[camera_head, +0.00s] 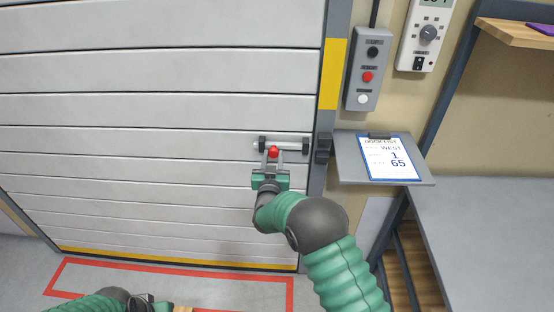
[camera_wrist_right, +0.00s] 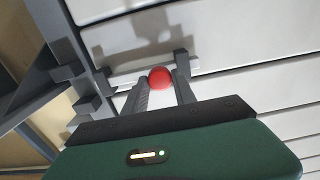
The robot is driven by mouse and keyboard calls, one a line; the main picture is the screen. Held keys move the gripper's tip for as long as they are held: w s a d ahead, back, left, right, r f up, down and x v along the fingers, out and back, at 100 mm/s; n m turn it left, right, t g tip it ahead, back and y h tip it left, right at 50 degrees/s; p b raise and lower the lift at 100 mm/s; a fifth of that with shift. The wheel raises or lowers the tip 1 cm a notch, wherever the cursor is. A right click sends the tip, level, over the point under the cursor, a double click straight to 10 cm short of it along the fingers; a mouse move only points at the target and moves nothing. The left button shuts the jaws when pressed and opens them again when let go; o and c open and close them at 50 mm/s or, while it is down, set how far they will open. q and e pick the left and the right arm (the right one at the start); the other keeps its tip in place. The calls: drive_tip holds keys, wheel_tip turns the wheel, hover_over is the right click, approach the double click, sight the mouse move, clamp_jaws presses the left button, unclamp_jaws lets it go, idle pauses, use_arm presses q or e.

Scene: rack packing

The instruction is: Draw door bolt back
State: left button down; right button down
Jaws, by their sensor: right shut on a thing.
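The door bolt (camera_head: 290,146) is a light metal rod lying across dark brackets on the white slatted door (camera_head: 150,115), near its right edge. Its red knob (camera_head: 273,151) sticks out toward me. My right gripper (camera_head: 273,160) is shut on the red knob, which also shows between the fingers in the right wrist view (camera_wrist_right: 160,78). A dark keeper block (camera_head: 323,147) is on the door frame to the right of the bolt. I cannot tell whether the rod's end sits inside it. My left gripper (camera_head: 150,305) shows only partly at the bottom edge; its jaws are unclear.
A grey button box (camera_head: 367,68) and a white dial box (camera_head: 424,35) are on the wall at right. A grey shelf with a clipboard (camera_head: 390,158) juts out beside the door frame. A grey table (camera_head: 485,240) stands at the right. Red lines mark the floor.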

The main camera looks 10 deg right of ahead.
drive_tip(key=c, duration=1.4)
unclamp_jaws()
drive_tip(key=o, duration=0.4)
drive_tip(key=shift+s, duration=0.1)
drive_tip(key=shift+c, duration=0.2)
drive_tip(key=shift+s+a, duration=0.1)
drive_tip(key=shift+s, duration=0.1)
drive_tip(key=b+v, duration=0.1)
drive_tip(key=v, duration=1.5)
drive_tip(key=shift+s, duration=0.15)
